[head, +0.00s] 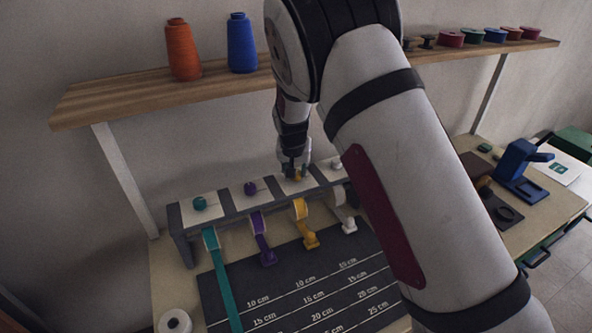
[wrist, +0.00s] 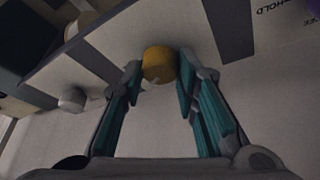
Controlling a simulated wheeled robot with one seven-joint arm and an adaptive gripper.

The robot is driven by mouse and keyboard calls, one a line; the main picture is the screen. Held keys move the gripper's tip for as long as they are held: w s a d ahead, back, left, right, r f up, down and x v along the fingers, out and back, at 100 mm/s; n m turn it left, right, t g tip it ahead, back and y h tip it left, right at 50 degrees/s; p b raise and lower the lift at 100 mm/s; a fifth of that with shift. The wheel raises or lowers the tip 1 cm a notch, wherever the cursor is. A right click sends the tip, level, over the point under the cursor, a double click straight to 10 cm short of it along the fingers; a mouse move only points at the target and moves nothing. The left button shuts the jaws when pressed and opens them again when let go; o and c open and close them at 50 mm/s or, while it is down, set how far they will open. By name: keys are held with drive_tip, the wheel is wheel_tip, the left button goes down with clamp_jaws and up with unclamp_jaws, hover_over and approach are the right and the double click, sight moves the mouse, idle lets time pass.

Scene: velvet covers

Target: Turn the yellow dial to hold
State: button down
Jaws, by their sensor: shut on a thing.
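The yellow dial (wrist: 160,64) sits between the two fingers of my gripper (wrist: 161,75) in the wrist view, and the fingers are shut on it. In the head view the yellow dial (head: 299,174) shows only in part under my gripper (head: 294,166), on top of a grey rack. A yellow ribbon roll with its ribbon (head: 302,220) hangs in front of it. A printed word HOLD (wrist: 272,14) shows at the top right of the wrist view. Where the dial's pointer stands is hidden from me.
A teal dial (head: 200,203), a purple dial (head: 250,188) and a white dial (head: 337,164) stand along the same rack. A wooden shelf (head: 130,97) with spools is above. A dark measuring mat (head: 290,290) lies in front. My arm covers much of the right side.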

drive_tip(key=shift+a+m+g+h, duration=0.15)
drive_tip(key=shift+m+h, duration=0.25)
drive_tip(key=shift+m, duration=0.65)
drive_tip(key=shift+d+m+g+h, duration=0.1)
drive_tip(key=shift+m+g+h, duration=0.25)
drive_tip(key=shift+m, duration=0.7)
drive_tip(key=c, duration=1.2)
unclamp_jaws()
drive_tip(key=shift+c, duration=0.2)
drive_tip(key=shift+a+r, duration=0.1)
drive_tip(key=s+a, duration=0.6)
drive_tip(key=s, duration=0.4)
drive_tip(key=shift+s+r, duration=0.4)
drive_tip(key=shift+a, duration=0.15)
